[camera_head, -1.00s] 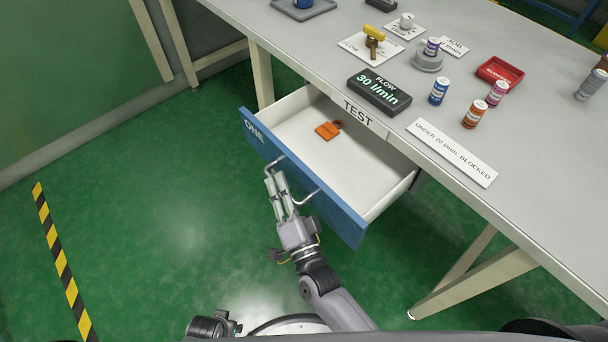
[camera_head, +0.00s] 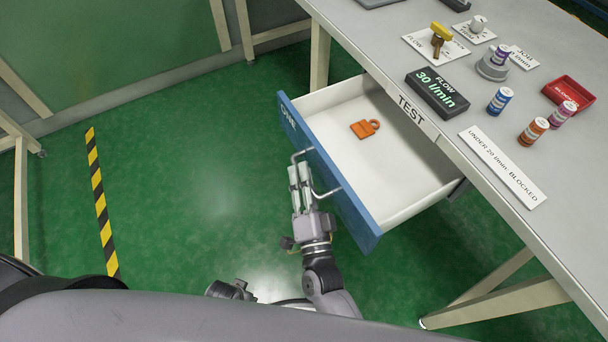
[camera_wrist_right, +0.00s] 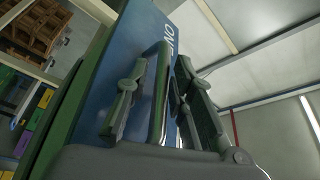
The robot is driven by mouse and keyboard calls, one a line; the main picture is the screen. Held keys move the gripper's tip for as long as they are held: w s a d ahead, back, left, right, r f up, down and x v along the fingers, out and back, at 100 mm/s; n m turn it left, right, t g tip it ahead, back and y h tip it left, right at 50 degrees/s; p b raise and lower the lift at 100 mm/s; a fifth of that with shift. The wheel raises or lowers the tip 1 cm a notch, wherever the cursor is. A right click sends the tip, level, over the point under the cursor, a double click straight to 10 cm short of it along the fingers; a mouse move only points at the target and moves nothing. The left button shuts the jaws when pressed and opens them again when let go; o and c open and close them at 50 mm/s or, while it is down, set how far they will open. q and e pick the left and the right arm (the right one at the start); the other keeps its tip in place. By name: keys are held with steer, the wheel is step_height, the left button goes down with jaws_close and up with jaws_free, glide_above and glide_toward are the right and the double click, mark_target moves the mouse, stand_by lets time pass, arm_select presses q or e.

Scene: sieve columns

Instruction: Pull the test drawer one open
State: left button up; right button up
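Test drawer one (camera_head: 392,220) stands pulled out from the table, its blue front facing my right arm and its white inside open to view. Its metal bar handle (camera_head: 327,193) is on the blue front. My right gripper (camera_head: 300,170) is at the left end of the handle.
The table (camera_head: 540,230) carries a FLOW display (camera_head: 437,93), a yellow-handled valve (camera_head: 440,38), several small bottles and a red tray (camera_head: 568,92). A striped floor line (camera_head: 100,200) runs at the left. The green floor before the drawer is clear.

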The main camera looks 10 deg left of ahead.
steer(key=shift+o, duration=0.6)
steer(key=shift+s, duration=0.1)
steer(key=v, duration=1.1)
steer(key=shift+s, duration=0.4)
steer(key=shift+d+f, duration=0.1)
steer(key=shift+f, duration=0.05)
